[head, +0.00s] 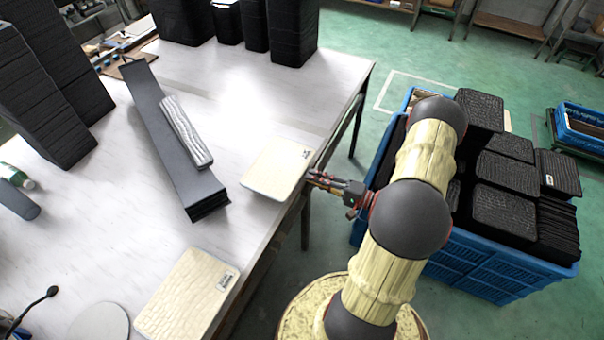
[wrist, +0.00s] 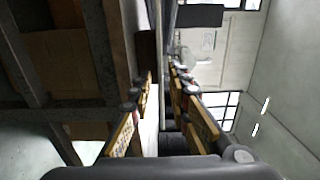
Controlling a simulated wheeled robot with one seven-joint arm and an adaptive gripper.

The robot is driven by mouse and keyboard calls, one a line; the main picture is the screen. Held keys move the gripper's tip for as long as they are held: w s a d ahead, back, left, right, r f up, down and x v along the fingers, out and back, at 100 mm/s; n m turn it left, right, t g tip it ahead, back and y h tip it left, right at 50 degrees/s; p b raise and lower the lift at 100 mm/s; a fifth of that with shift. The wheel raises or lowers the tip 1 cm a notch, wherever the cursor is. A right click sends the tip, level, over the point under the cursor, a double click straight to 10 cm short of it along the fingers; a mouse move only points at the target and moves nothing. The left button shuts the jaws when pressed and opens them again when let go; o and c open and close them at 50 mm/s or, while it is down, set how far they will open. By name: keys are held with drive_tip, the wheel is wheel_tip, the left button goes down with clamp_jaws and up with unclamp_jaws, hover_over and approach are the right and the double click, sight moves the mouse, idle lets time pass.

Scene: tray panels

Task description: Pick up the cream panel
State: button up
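A cream panel (head: 278,170) with a small dark label lies flat on the white table, by its right edge. A second cream panel (head: 187,295), also labelled, lies at the table's near edge. My gripper (head: 313,179) is at the table edge, right beside the farther panel. In the wrist view my gripper (wrist: 161,75) has its two fingers spread apart, with the table seen edge-on between and beyond them. Nothing is clearly held. Whether a fingertip overlaps or touches the panel's edge, I cannot tell.
The white table (head: 120,215) bears a long dark bar (head: 165,135), a grey textured strip (head: 186,130) and black stacks (head: 40,100). A blue crate (head: 470,262) filled with black textured panels stands right of my arm.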

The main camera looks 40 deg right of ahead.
drive_tip(key=shift+b+x, duration=0.3)
drive_tip(key=shift+x, duration=1.9)
clamp_jaws()
drive_tip(key=shift+r, duration=0.15)
wheel_tip(320, 180, up, 3)
drive_tip(key=shift+f+p, duration=0.25)
drive_tip(key=shift+p, duration=0.6)
drive_tip(key=shift+f, duration=0.1)
drive_tip(key=s+d+r+p, duration=0.1)
drive_tip(key=s+d+r, duration=0.2)
drive_tip(key=s, duration=0.4)
drive_tip(key=shift+s+r+p, duration=0.25)
drive_tip(key=shift+r+p, duration=0.1)
drive_tip(key=shift+r, duration=0.15)
drive_tip(key=shift+d, duration=0.1)
